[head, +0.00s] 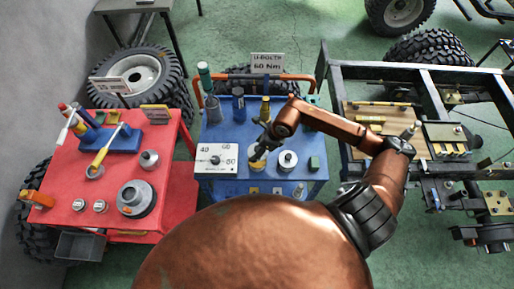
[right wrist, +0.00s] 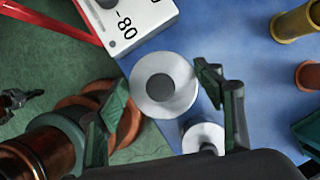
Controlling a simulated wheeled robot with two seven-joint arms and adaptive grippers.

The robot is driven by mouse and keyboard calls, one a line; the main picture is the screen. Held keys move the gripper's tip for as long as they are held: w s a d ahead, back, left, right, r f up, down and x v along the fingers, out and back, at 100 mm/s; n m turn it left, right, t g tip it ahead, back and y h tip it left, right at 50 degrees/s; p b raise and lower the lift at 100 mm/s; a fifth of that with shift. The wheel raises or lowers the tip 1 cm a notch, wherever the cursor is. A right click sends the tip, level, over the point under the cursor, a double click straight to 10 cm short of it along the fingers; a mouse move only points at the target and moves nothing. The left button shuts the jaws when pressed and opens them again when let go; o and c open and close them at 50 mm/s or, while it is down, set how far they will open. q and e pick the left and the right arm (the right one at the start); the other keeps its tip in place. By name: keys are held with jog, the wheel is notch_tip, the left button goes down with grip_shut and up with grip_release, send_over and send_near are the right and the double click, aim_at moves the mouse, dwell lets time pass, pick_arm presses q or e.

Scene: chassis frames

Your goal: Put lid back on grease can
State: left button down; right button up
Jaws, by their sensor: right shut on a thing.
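My right gripper (head: 262,145) is over the middle of the blue cart (head: 222,186). In the right wrist view, a round grey lid (right wrist: 143,82) with a dark central knob lies between its green-padded fingers (right wrist: 164,98). The gripper is shut on the lid. In the head view, a yellowish can (head: 257,162) shows just below the gripper, which partly hides it. I take it to be the grease can. I cannot tell whether the lid touches its rim. My left gripper is not in view.
A white dial box (head: 217,158) stands close left of the can. A silver canister (head: 288,160) stands close right, with a green block (head: 314,163) beyond it. Bottles (head: 238,104) line the back. A red cart (head: 170,200) is left; the chassis frame (head: 430,72) is right.

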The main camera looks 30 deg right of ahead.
jog(key=shift+f+b, duration=1.05)
jog(key=shift+f, duration=0.9)
jog(key=shift+f+b, duration=0.8)
jog(key=shift+f, duration=0.15)
jog(key=shift+r, duration=0.1)
jog(key=shift+w+f+b, duration=0.1)
jog(key=shift+f+b, duration=0.1)
jog(key=shift+b, duration=0.35)
dwell(0.4)
jog(key=o, duration=1.2)
jog(key=shift+o, duration=0.5)
